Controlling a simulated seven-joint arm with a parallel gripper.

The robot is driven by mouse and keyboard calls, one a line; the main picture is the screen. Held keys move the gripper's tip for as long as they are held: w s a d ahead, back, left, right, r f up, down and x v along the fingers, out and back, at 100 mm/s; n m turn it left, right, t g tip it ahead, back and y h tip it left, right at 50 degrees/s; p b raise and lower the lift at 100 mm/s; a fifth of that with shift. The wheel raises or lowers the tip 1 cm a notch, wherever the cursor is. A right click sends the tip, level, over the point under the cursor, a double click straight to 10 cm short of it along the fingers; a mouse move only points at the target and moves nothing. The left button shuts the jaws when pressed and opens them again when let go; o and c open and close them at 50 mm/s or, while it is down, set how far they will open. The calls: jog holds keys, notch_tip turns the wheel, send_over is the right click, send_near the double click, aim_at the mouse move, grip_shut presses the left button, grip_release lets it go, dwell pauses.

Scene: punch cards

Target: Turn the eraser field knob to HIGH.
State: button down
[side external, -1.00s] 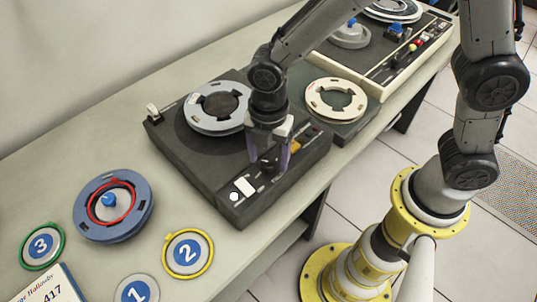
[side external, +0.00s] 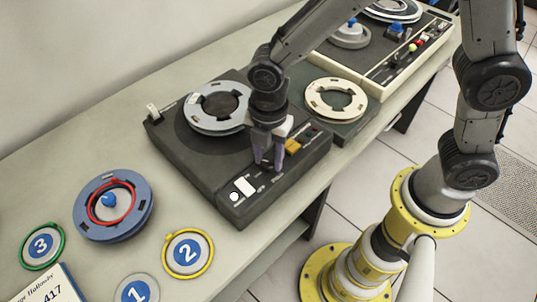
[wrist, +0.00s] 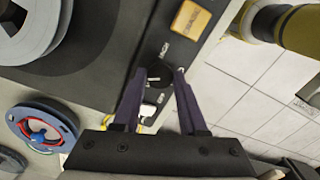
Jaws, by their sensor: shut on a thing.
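The eraser field knob (wrist: 158,72) is a dark round knob with a short white mark, on the front strip of the black tape deck (side external: 217,185). My gripper (side external: 267,165) points down over this strip with its purple fingers on either side of the knob. In the wrist view my gripper (wrist: 160,76) is shut on the knob, one fingertip at each side.
An orange button (wrist: 190,20) and a white switch plate (side external: 244,186) flank the knob. A grey reel (side external: 217,107) lies on the deck. A blue reel (side external: 82,214) and numbered discs lie on the table at left. A second machine (side external: 380,70) stands behind.

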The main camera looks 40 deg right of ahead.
aim_at(269, 162)
jog(key=m, duration=0.5)
jog(key=shift+m, duration=0.3)
jog(key=m, duration=0.5)
jog(key=shift+r+m, duration=0.1)
jog(key=shift+m, duration=0.3)
jog(key=shift+c, duration=2.2)
grip_release()
notch_tip(269, 162, up, 14)
